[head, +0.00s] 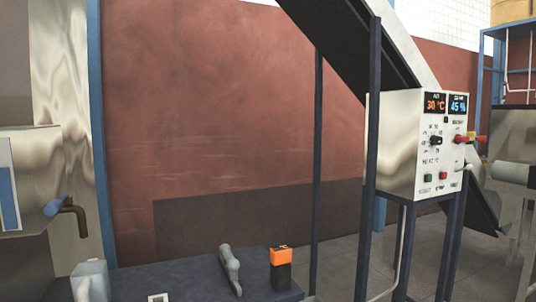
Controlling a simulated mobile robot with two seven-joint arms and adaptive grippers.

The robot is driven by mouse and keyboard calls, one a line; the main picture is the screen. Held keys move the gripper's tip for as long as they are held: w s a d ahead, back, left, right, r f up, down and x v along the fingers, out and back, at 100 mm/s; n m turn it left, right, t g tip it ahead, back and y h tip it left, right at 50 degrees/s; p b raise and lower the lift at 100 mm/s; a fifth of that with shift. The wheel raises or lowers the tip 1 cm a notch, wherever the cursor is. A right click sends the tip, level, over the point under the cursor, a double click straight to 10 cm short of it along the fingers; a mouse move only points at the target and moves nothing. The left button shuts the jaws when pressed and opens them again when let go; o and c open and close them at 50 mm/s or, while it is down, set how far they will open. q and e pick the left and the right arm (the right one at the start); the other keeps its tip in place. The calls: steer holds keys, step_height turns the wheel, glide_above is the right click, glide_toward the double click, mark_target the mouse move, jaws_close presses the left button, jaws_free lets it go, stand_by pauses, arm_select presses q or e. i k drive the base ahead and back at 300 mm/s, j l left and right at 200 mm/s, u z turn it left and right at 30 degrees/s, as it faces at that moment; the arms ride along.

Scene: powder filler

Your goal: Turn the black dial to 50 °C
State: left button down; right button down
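The black dial (435,140) is on the front of a pale metal control box (400,150) at the right of the head view. Small markings surround it, too small to read, and I cannot tell where its pointer stands. Above it, an orange display (436,104) reads 30 °C. A blue display (458,104) beside it reads 45 %. A red knob (460,139) is to the right of the dial. Neither of my grippers is in view.
The box stands on dark legs, with a dark post (374,150) and a sloping chute (350,40) by it. Metal equipment (512,140) is at the right edge. A dark surface (190,280) in front holds an orange-and-black object (281,268) and a grey handle (231,270).

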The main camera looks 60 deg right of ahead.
mark_target(438, 140)
steer(key=z, duration=2.85)
steer(key=i+l+u, duration=0.15)
steer(key=u, duration=0.15)
steer(key=i+l+u, duration=0.1)
steer(key=u, duration=0.2)
steer(key=i+l+u, duration=0.1)
steer(key=l, duration=0.25)
steer(key=i+l, duration=0.25)
steer(key=i+l+u, duration=0.15)
steer(key=l, duration=0.25)
steer(key=i+l+u, duration=0.1)
steer(key=l, duration=0.3)
steer(key=i+l, duration=0.15)
steer(key=l, duration=0.2)
steer(key=i+l+u, duration=0.15)
steer(key=l, duration=0.25)
